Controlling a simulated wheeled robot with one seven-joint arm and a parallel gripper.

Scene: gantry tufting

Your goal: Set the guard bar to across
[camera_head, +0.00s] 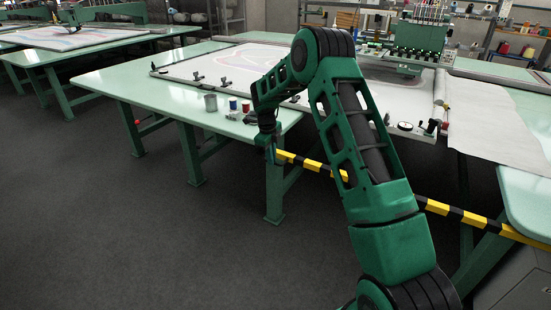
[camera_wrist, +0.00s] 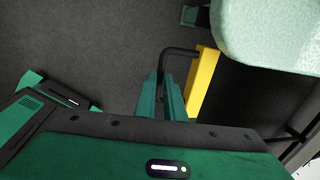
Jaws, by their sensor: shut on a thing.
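The guard bar (camera_head: 470,217) is striped yellow and black. In the head view it runs from beside the near table leg, behind my arm, to the right-hand table. Its yellow end (camera_wrist: 203,82) shows in the wrist view, with a bent black handle (camera_wrist: 181,50) joined to it. My gripper (camera_wrist: 163,98) is shut on the handle, with a finger on each side of its downward part. In the head view my gripper (camera_head: 269,148) is at the bar's left end, small and dark, so its fingers are hard to make out there.
A table leg (camera_head: 274,190) stands close to my gripper. A second table end (camera_head: 530,195) is at right. Grey floor in front is clear.

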